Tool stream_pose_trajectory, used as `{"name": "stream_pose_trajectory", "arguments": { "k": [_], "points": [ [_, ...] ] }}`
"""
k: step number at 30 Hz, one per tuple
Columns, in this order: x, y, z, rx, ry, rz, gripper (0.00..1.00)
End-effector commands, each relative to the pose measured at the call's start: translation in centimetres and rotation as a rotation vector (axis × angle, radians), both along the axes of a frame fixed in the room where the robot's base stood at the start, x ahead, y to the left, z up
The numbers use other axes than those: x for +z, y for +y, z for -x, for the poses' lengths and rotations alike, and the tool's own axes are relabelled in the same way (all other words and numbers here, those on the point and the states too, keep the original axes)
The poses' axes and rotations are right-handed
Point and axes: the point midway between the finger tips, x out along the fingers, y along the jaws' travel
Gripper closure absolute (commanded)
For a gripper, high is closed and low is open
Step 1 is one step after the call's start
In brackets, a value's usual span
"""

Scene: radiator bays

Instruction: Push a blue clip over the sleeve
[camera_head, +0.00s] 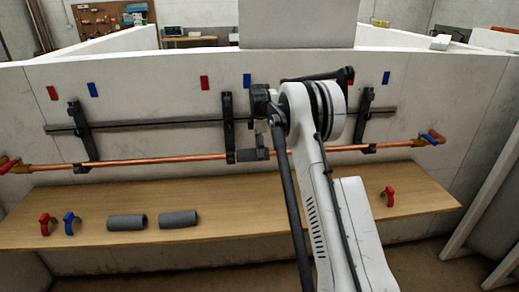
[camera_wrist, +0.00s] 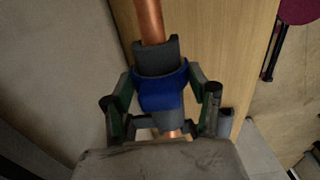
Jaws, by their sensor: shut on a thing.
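In the wrist view my gripper (camera_wrist: 160,104) is shut on a blue clip (camera_wrist: 162,88), with one finger on each side. The clip lies against a dark grey sleeve (camera_wrist: 157,55) on a copper pipe (camera_wrist: 149,18); grey shows on both sides of the clip. The clip's far side is hidden, so I cannot tell whether it is fully seated. In the head view the sleeve (camera_head: 246,155) shows on the copper pipe (camera_head: 180,159), and my arm hides the clip. Another blue clip (camera_head: 71,223) stands on the wooden bench (camera_head: 290,207).
Two grey sleeves (camera_head: 127,222) (camera_head: 178,219) lie on the bench. A red clip (camera_head: 47,224) stands at left and another red clip (camera_head: 388,196) at right. Dark brackets (camera_head: 84,132) (camera_head: 228,127) (camera_head: 364,118) hold the pipe before the pale wall, which bears red and blue marks.

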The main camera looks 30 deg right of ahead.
Motion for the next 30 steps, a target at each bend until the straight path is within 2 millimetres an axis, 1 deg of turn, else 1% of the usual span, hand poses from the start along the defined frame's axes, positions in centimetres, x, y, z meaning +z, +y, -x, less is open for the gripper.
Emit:
{"name": "stream_pose_trajectory", "arguments": {
  "k": [11, 30],
  "points": [
    [-0.03, 0.01, 0.01, 0.000, 0.000, 0.000, 0.70],
    [-0.69, 0.00, 0.01, 0.000, 0.000, 0.000, 0.70]
  ]
}}
